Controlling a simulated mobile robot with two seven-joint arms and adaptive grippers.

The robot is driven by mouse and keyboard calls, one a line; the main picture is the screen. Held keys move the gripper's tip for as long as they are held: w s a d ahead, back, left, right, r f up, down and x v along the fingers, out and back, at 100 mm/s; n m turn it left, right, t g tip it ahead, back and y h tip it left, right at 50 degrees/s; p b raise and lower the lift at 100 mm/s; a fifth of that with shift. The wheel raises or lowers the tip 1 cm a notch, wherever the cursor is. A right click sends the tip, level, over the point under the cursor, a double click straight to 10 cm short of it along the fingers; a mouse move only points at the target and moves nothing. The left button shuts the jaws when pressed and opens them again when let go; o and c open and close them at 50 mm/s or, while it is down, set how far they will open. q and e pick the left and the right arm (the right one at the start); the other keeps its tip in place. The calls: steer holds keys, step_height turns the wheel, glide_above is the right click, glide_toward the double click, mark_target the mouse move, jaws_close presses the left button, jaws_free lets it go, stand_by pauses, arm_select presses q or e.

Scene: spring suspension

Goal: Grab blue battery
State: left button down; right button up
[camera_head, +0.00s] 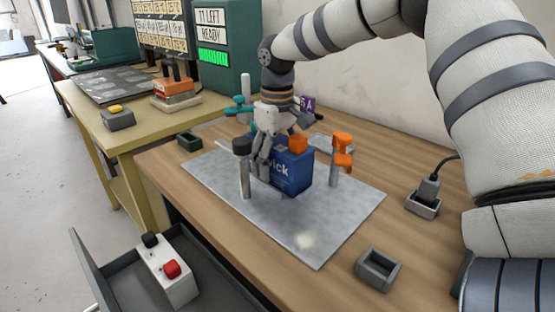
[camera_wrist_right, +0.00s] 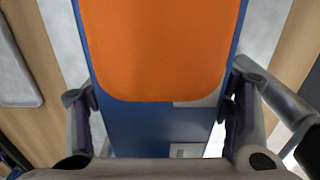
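The blue battery (camera_head: 292,175) stands upright on a grey metal plate, with white lettering on its side and an orange part on top. My right gripper (camera_head: 262,150) is at the battery's left side in the head view and covers part of it. In the right wrist view the battery (camera_wrist_right: 150,130) lies between the spread fingers of my right gripper (camera_wrist_right: 160,105), its orange part nearest the camera. The finger pads are close to both blue edges; I cannot tell whether they touch. My left gripper is not in view.
The metal plate (camera_head: 322,235) lies on a wooden table. A black-topped post (camera_head: 244,172) and an orange-topped post (camera_head: 342,160) stand beside the battery. A grey holder (camera_head: 378,269) and a cabled connector (camera_head: 427,195) sit at right. A red-button box (camera_head: 168,270) is at lower left.

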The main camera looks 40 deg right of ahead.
steer(key=c, duration=1.4)
steer(key=shift+r, duration=0.15)
jaws_close()
